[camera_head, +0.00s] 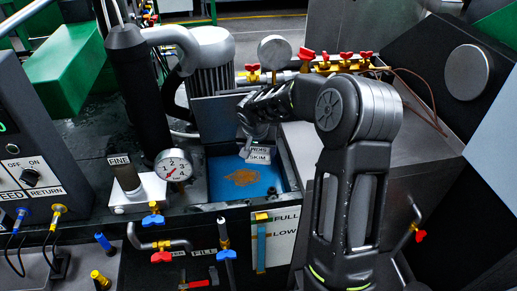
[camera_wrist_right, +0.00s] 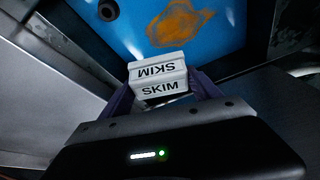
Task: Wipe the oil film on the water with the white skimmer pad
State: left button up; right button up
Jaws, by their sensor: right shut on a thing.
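The white skimmer pad (camera_wrist_right: 160,75), lettered SKIM, is between the fingers of my right gripper (camera_wrist_right: 165,95), which is shut on it. In the head view the pad (camera_head: 258,155) shows over the back part of the blue water (camera_head: 222,166) in the open tank. The brown-orange oil film (camera_head: 241,177) lies on the water, nearer the front than the pad in the head view. In the right wrist view the film (camera_wrist_right: 180,24) lies beyond the pad, with blue water between them. I cannot tell whether the pad touches the water. My left gripper is not in view.
The tank's metal rim (camera_head: 287,165) borders the water closely. A pressure gauge (camera_head: 173,165) stands at its left. A motor (camera_head: 211,60) and a yellow manifold with red valves (camera_head: 346,62) are behind. A FULL/LOW level plate (camera_head: 283,236) and blue-handled valves (camera_head: 153,220) are in front.

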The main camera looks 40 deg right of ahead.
aim_at(259, 160)
jog(key=shift+f+b, duration=1.05)
jog(key=shift+f, duration=1.1)
jog(key=shift+f+b, duration=1.15)
jog(key=shift+b, duration=0.1)
jog(key=shift+a, duration=0.1)
jog(key=shift+w+a+b, duration=0.5)
jog(key=shift+a+b, duration=0.25)
jog(key=shift+b, duration=0.05)
jog(key=shift+w+a, duration=0.25)
jog(key=shift+a, duration=0.2)
jog(key=shift+a+r, duration=0.1)
jog(key=shift+r, duration=0.05)
jog(key=shift+b, duration=0.35)
